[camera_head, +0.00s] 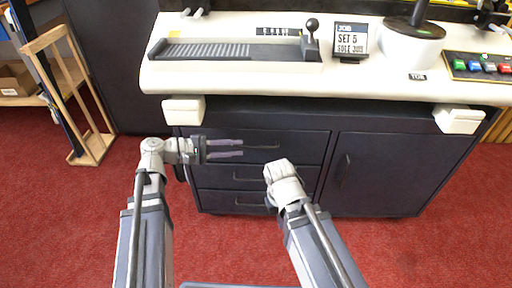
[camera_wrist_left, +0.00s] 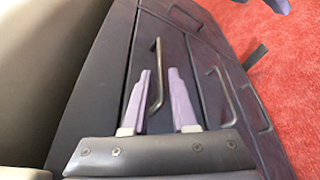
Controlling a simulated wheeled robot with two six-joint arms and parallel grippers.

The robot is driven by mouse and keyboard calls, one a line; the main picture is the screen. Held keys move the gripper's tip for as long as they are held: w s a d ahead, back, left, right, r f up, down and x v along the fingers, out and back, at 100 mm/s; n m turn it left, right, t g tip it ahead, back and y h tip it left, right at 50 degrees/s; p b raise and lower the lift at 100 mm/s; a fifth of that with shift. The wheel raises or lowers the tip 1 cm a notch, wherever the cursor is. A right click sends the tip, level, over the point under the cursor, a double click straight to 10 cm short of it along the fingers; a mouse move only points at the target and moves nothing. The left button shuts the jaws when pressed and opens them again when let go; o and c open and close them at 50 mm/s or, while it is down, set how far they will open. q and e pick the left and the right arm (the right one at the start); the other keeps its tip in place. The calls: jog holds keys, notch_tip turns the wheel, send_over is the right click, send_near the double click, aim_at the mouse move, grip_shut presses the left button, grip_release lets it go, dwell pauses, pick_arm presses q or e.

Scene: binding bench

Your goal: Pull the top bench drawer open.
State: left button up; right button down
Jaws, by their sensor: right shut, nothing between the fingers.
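The top bench drawer (camera_head: 310,143) is the uppermost of the stacked dark drawers at the left of the cabinet, and looks closed. Its thin bar handle (camera_head: 262,147) runs horizontally in the head view. My left gripper (camera_head: 242,148) is open, its two purple fingers pointing right at the drawer front. In the left wrist view the handle (camera_wrist_left: 157,75) appears between the fingers of the left gripper (camera_wrist_left: 160,72); I cannot tell whether they touch. My right gripper (camera_head: 280,172) is in front of the drawers at the end of its arm; its fingers are hidden behind the wrist.
Lower drawers (camera_head: 225,178) sit below, and a cabinet door (camera_head: 385,170) is to the right. The pale benchtop (camera_head: 230,77) overhangs above, with white blocks (camera_head: 183,110) under its edge. A wooden rack (camera_head: 95,150) stands left. Red floor is clear in front.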

aim_at(250, 147)
pick_arm(q)
jog(key=b+x, duration=0.1)
jog(key=x, duration=0.5)
jog(key=shift+w+d+f, duration=0.1)
jog(key=shift+w+d, duration=0.05)
jog(key=shift+d, duration=0.1)
grip_shut()
dwell(1.2)
